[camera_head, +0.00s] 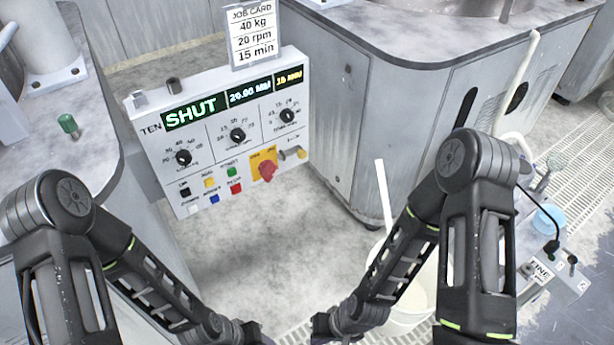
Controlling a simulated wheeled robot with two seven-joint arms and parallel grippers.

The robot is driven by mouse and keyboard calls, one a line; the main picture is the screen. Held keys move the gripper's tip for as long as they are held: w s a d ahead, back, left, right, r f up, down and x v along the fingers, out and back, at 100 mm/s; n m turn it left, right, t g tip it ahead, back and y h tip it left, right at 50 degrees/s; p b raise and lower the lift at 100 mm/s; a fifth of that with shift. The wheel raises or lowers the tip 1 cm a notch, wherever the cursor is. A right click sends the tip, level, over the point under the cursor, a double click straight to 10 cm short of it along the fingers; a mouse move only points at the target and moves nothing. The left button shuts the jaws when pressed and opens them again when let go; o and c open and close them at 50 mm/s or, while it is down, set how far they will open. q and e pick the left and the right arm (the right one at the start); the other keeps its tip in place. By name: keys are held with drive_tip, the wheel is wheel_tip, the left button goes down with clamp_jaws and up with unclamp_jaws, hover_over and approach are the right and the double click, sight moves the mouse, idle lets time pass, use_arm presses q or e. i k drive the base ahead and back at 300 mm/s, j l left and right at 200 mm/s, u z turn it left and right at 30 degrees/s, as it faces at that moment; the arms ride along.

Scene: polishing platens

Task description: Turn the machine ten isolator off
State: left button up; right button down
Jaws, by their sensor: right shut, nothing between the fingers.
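The control panel (180,130) marked TEN stands left of centre, with a lit display reading SHUT. Its isolator is a red rotary knob (266,170) on a yellow plate (257,160) at the panel's lower right. The knob looks tilted, but its exact setting is too small to read. My right gripper (320,327) is at the bottom edge, partly cut off, shut and empty, well below and apart from the knob. My left arm reaches down to the bottom edge, and its gripper is out of the picture.
The panel also has several black dials (237,135) and coloured push buttons (232,172). A job card (252,32) stands above it. A grey machine cabinet (345,110) is to the right. A white bucket (408,300) with a stick stands behind my right arm. The floor before the panel is clear.

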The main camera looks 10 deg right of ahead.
sight(267, 169)
drive_tip(key=l+z, duration=0.15)
drive_tip(key=z, duration=0.2)
drive_tip(key=l+z, duration=0.2)
drive_tip(key=z, duration=0.15)
drive_tip(key=l+z, duration=0.15)
drive_tip(key=z, duration=0.15)
